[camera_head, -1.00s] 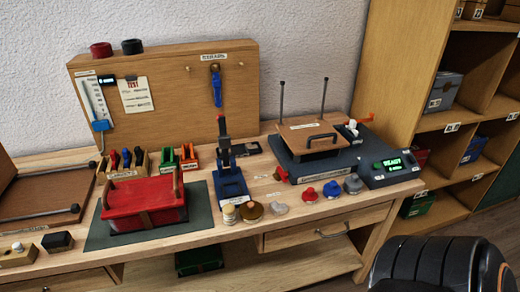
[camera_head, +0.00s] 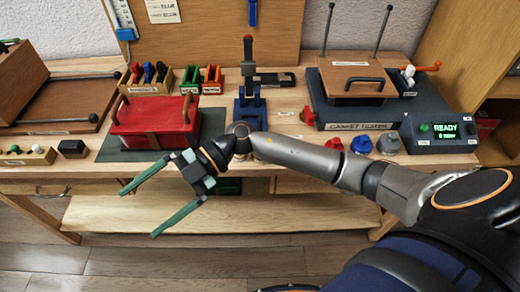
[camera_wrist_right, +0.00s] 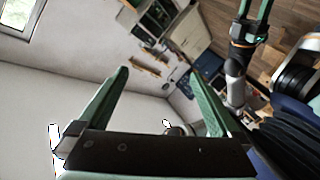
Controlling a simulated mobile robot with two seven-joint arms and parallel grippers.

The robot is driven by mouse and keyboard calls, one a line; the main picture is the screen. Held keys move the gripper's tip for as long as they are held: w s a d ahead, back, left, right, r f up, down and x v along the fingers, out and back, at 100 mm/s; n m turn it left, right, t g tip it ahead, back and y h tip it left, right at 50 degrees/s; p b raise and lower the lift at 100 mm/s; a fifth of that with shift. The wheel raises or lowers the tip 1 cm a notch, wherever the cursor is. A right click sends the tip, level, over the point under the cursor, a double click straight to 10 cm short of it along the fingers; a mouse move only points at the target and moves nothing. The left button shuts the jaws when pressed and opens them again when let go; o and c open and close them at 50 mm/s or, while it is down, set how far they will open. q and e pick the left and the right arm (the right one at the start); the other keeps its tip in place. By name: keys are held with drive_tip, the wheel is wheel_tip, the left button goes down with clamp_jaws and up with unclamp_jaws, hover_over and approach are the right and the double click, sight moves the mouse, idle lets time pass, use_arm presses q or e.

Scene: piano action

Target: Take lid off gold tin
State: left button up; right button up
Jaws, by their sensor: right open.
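The gold tin is not visible now. In the earlier head view a round brown-gold tin stood at the bench front, right of a small cream-topped jar. My right forearm and wrist now cover that stretch. My right gripper (camera_head: 138,214) is open and empty, with long green fingers pointing lower left, in front of the bench edge below the red box. Its spread fingers also show in the right wrist view (camera_wrist_right: 156,72), with wall and room beyond and nothing between them. Another green-fingered gripper, my left (camera_wrist_right: 252,8), is cut off at that view's top, so its opening is unclear.
A red box (camera_head: 155,115) sits on a dark green mat (camera_head: 212,122). A blue stand (camera_head: 249,112) is behind my wrist. Red (camera_head: 333,143), blue (camera_head: 361,145) and grey (camera_head: 388,143) small containers line the right front, near a panel reading READY (camera_head: 452,130).

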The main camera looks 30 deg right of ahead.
drive_tip(key=w+d+f+h, duration=0.2)
drive_tip(key=d+f+h, duration=0.1)
drive_tip(key=d+h, duration=0.3)
drive_tip(key=w+d+f+h, duration=0.2)
drive_tip(key=w+d+h, duration=0.15)
drive_tip(key=d, duration=0.35)
drive_tip(key=w+d+r+m+t+h, duration=0.1)
drive_tip(key=d+m+h, duration=0.15)
drive_tip(key=d, duration=0.25)
drive_tip(key=w+d+r+m+h+b, duration=0.1)
drive_tip(key=w+d+r+h, duration=0.15)
drive_tip(key=d, duration=0.35)
drive_tip(key=w+d+r+m+t+h, duration=0.1)
drive_tip(key=d+m+h, duration=0.15)
drive_tip(key=d, duration=0.25)
drive_tip(key=shift+h, duration=0.3)
drive_tip(key=f, duration=0.4)
drive_tip(key=d+f, duration=0.1)
drive_tip(key=f, duration=0.1)
drive_tip(key=shift+d+f+p, duration=0.1)
drive_tip(key=shift+f+p, duration=0.2)
drive_tip(key=shift+n, duration=0.3)
drive_tip(key=shift+d+f+p, duration=0.15)
drive_tip(key=shift+f, duration=0.8)
drive_tip(key=shift+d+f+p, duration=0.15)
drive_tip(key=shift+d+f, duration=0.05)
drive_tip(key=shift+f, duration=0.75)
drive_tip(key=shift+d+f+p, duration=0.15)
drive_tip(key=shift+f, duration=0.8)
drive_tip(key=c, duration=1)
